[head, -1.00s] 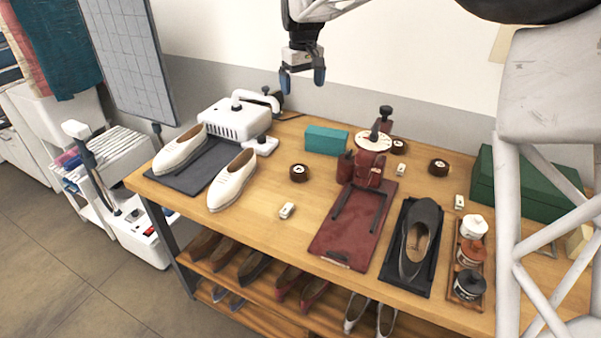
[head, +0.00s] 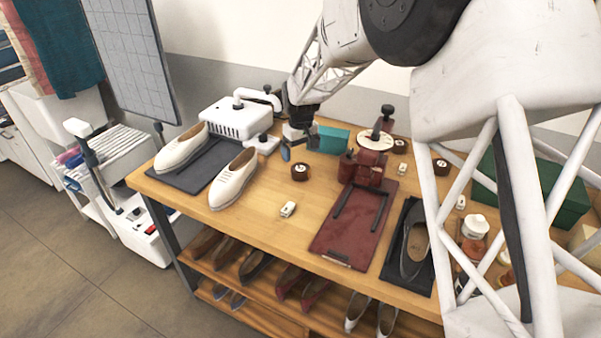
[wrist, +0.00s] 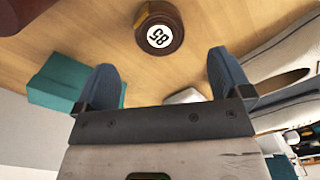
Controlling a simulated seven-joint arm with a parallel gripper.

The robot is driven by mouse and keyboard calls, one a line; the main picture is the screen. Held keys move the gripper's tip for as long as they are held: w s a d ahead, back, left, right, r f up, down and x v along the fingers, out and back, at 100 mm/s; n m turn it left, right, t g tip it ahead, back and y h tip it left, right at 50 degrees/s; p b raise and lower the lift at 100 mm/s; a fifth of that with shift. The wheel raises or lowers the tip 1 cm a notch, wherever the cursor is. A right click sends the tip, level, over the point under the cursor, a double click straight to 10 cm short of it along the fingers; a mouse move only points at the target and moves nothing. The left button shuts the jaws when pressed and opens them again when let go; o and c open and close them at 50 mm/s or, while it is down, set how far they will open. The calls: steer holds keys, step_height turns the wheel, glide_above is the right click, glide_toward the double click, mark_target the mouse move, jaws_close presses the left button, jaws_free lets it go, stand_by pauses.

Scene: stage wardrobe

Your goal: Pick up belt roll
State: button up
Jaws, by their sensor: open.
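A brown belt roll (head: 299,172) lies on the wooden table, in front of the teal box. In the wrist view the belt roll (wrist: 159,27) shows a white label reading 85, beyond my fingertips and roughly between them. My gripper (head: 299,147) is open and empty, above and just behind the belt roll. In the wrist view both blue fingers of my gripper (wrist: 163,75) are wide apart with nothing between them. Other similar brown rolls sit further right, one (head: 440,164) near the green box and one (head: 399,146) behind the red machine.
A teal box (head: 333,140) stands close to my gripper on the right. White shoes (head: 233,180) are to the left. A red press (head: 350,225) and a small white item (head: 288,209) are nearby. Bare wood lies in front of the roll.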

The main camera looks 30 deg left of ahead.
mark_target(300, 167)
steer(key=shift+f, duration=0.1)
steer(key=shift+f, duration=1.25)
steer(key=shift+w+a+f, duration=0.1)
steer(key=shift+f, duration=1.2)
steer(key=shift+w+a+f, duration=0.1)
steer(key=shift+f, duration=1.15)
steer(key=c, duration=1)
steer(key=shift+c, duration=0.2)
steer(key=shift+r, duration=0.1)
